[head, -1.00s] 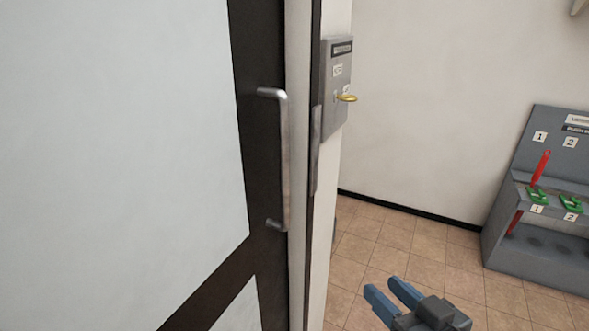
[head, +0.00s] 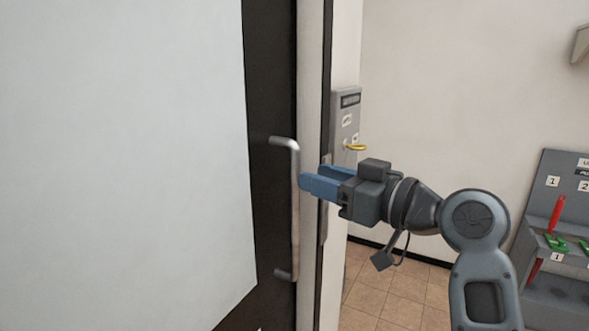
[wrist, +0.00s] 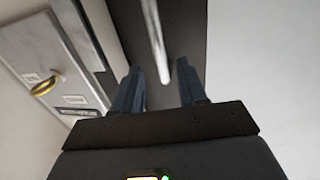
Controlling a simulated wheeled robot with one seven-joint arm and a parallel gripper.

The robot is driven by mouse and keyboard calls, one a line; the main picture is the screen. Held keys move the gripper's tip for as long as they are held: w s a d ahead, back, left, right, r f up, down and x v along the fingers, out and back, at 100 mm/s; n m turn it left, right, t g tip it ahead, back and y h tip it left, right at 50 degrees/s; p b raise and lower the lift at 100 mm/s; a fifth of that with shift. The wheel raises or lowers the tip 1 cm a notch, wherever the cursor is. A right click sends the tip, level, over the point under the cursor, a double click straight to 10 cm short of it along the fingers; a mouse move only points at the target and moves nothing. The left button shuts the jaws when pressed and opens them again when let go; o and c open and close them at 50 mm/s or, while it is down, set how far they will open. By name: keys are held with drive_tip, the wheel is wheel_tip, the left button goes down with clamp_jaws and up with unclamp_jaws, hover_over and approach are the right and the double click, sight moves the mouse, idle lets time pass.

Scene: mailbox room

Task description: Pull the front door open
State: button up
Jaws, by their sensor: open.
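The front door (head: 120,150) has a pale panel in a dark frame and fills the left of the head view. Its silver bar handle (head: 294,215) stands upright on the dark frame near the door's right edge. My gripper (head: 305,182), with blue fingers, is open and empty just right of the handle, at its upper part. In the wrist view the handle (wrist: 155,40) runs down from the top, and its lower end shows between the two open fingers (wrist: 160,85). I cannot tell whether any finger touches it.
A grey wall box (head: 346,115) with a yellow key-like piece (head: 356,148) is close behind my gripper, beside the door frame. A grey rack (head: 540,235) with red and green items stands at the right. Tiled floor (head: 390,285) is clear between.

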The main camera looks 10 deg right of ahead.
drive_tip(key=p+x, duration=0.1)
drive_tip(key=x, duration=0.5)
drive_tip(key=shift+a, duration=0.1)
clamp_jaws()
idle(0.5)
